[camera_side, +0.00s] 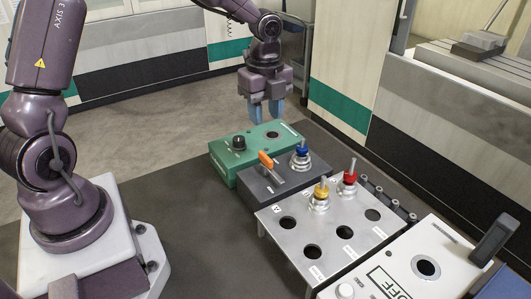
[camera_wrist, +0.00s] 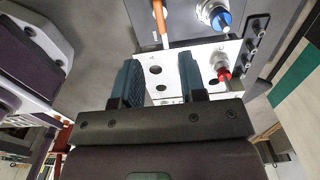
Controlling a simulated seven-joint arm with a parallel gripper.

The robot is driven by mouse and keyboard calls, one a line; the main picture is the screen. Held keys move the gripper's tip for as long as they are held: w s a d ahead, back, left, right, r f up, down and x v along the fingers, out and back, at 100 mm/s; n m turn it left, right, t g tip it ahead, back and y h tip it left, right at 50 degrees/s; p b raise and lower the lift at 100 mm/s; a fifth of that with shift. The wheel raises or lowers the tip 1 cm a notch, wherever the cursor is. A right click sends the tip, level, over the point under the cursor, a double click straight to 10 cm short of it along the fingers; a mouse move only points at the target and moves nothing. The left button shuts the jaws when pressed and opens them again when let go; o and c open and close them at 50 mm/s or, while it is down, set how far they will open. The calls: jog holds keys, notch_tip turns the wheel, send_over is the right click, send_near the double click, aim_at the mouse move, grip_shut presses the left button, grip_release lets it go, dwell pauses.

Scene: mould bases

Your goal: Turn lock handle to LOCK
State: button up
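The orange-ended lock handle (camera_side: 266,159) sits on top of a dark grey box (camera_side: 256,184) in the side view. Its orange end points to the upper left, and a metal bar runs down to the right. It also shows at the top of the wrist view (camera_wrist: 160,16). The LOCK marking is too small to read. My gripper (camera_side: 265,119) hangs with its blue fingers down, above and behind the green box, apart from the handle. The fingers are spread with nothing between them, as the wrist view also shows (camera_wrist: 161,90).
A blue-topped fitting (camera_side: 301,151) stands on the dark box, close right of the handle. A green box (camera_side: 247,145) with a black knob adjoins behind. A metal plate (camera_side: 292,250) with holes, a yellow plug (camera_side: 321,192) and a red plug (camera_side: 350,178) lies in front.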

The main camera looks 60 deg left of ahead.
aim_at(265, 156)
notch_tip(265, 156, down, 11)
jog(key=shift+f, duration=0.1)
dwell(0.3)
grip_shut()
